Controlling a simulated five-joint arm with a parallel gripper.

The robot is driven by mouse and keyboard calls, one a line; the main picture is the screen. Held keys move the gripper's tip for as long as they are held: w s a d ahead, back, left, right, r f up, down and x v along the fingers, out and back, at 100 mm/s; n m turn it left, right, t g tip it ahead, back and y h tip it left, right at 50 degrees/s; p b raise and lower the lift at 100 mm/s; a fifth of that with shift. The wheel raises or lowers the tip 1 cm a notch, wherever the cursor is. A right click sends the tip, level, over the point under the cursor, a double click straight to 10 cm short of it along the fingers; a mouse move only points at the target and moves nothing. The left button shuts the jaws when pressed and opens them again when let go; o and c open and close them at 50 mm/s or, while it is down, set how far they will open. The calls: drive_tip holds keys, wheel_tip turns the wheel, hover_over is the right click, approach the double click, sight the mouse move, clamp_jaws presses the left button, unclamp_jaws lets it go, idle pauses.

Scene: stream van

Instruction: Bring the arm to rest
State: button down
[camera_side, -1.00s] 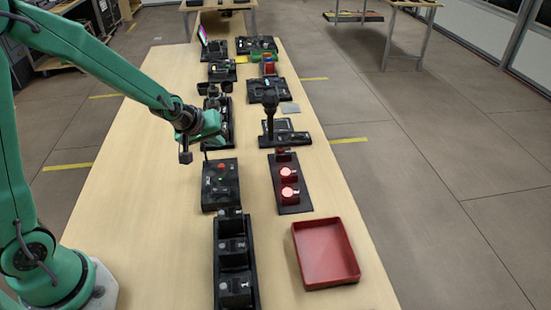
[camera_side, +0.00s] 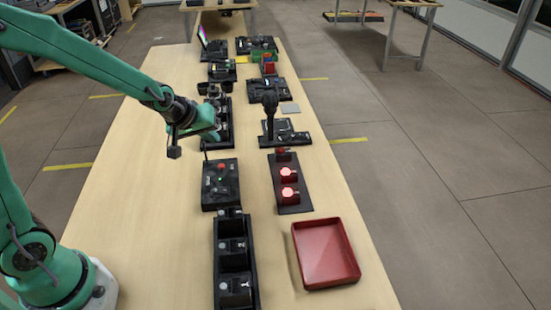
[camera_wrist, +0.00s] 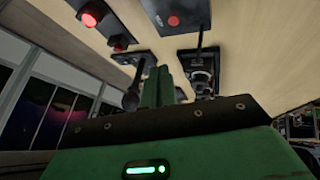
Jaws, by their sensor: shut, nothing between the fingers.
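My gripper (camera_side: 213,134) is shut and empty. In the side view it hangs above the table, near the left row of black devices and to the left of the black joystick (camera_side: 270,108). In the wrist view its green fingers (camera_wrist: 160,86) are together in front of the lens, with nothing between them. The fingers partly hide the devices behind them. The gap between the fingertips and the devices below cannot be judged exactly.
A black panel with red buttons (camera_side: 289,196), a red tray (camera_side: 325,253) and a black holder with slots (camera_side: 234,271) stand nearer the camera. A box with a red button (camera_side: 221,184) lies below the gripper. The table's left part (camera_side: 150,215) is clear.

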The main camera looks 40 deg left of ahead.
drive_tip(key=s+d+r+m, duration=0.1)
drive_tip(key=s+r+m, duration=0.2)
drive_tip(key=s, duration=0.7)
drive_tip(key=s+d+r+m+g, duration=0.1)
drive_tip(key=s+r+m, duration=0.3)
drive_tip(key=s+r, duration=0.4)
drive_tip(key=s, duration=0.3)
drive_tip(key=shift+r+g, duration=0.3)
